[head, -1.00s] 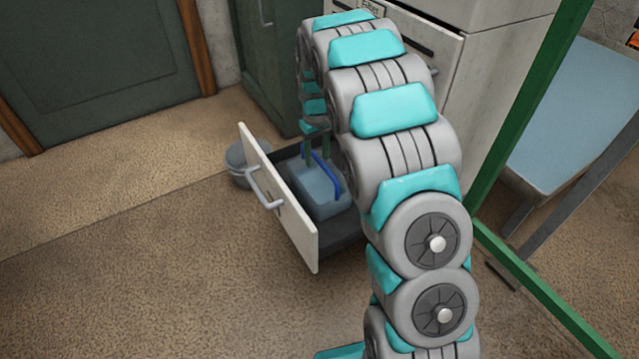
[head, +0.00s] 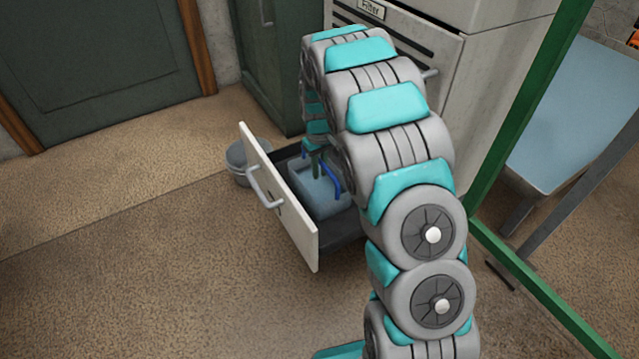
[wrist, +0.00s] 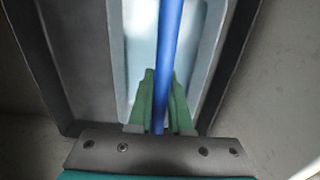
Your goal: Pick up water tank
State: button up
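The water tank (head: 318,192) is a light blue box with a dark blue arched handle (head: 333,178). It sits inside the open drawer (head: 284,202). My gripper (head: 316,163) is over the tank at its handle, with green fingers pointing down. In the wrist view, the blue handle (wrist: 169,40) runs between the two green fingers of my gripper (wrist: 162,80), which are close together on either side of it. The fingers look shut on the handle. The tank's pale top (wrist: 141,40) shows beyond them. My arm hides part of the drawer's right side.
A grey bucket (head: 238,163) stands on the floor left of the drawer. The white cabinet (head: 480,75) rises behind my arm. A green frame post (head: 520,110) and a pale blue panel (head: 570,115) are at the right. The carpet at left is clear.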

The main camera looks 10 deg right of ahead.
aim_at(323, 164)
grip_shut()
jog(key=shift+r, duration=0.2)
dwell(1.0)
notch_tip(323, 164, up, 9)
jog(key=shift+s+f+b, duration=0.1)
jog(key=shift+s+b, duration=0.05)
jog(key=shift+b, duration=0.15)
jog(key=shift+s+m, duration=0.35)
jog(key=shift+m, duration=0.05)
jog(key=shift+s+a+f+m, duration=0.1)
jog(key=shift+s+f+m, duration=0.6)
jog(key=shift+s, duration=0.25)
jog(key=shift+s+f+m, duration=0.6)
jog(key=shift+s+m, duration=0.1)
jog(key=shift+s, duration=0.25)
jog(key=shift+w, duration=0.1)
